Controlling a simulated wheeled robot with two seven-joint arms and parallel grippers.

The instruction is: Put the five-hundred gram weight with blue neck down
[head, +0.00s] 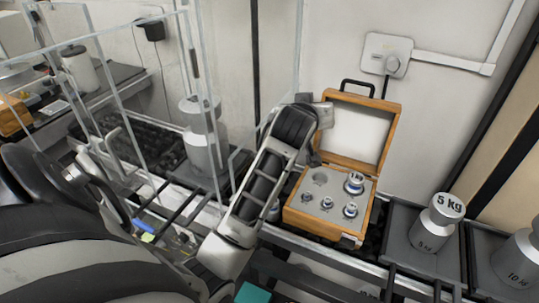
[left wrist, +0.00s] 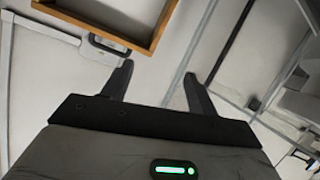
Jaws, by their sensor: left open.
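An open wooden weight case (head: 294,219) holds several small metal weights. A larger one (head: 355,183) with a blue neck stands at the back right of its insert. Smaller ones with bluish necks stand in front, at the right (head: 350,210) and middle (head: 326,203). A round slot (head: 320,179) at the back left looks empty. A metal piece (head: 273,211) left of the case is mostly hidden by my arm. I cannot read which is the five-hundred gram weight. My left gripper (head: 318,118) is above the case's left side; the left wrist view shows it open and empty (left wrist: 162,88).
A 5 kg weight (head: 435,222) and a 10 kg weight (head: 520,262) stand on dark plates at the right. A large metal weight (head: 203,138) stands behind clear framed panels at the left. The case lid (head: 390,110) stands open against the wall.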

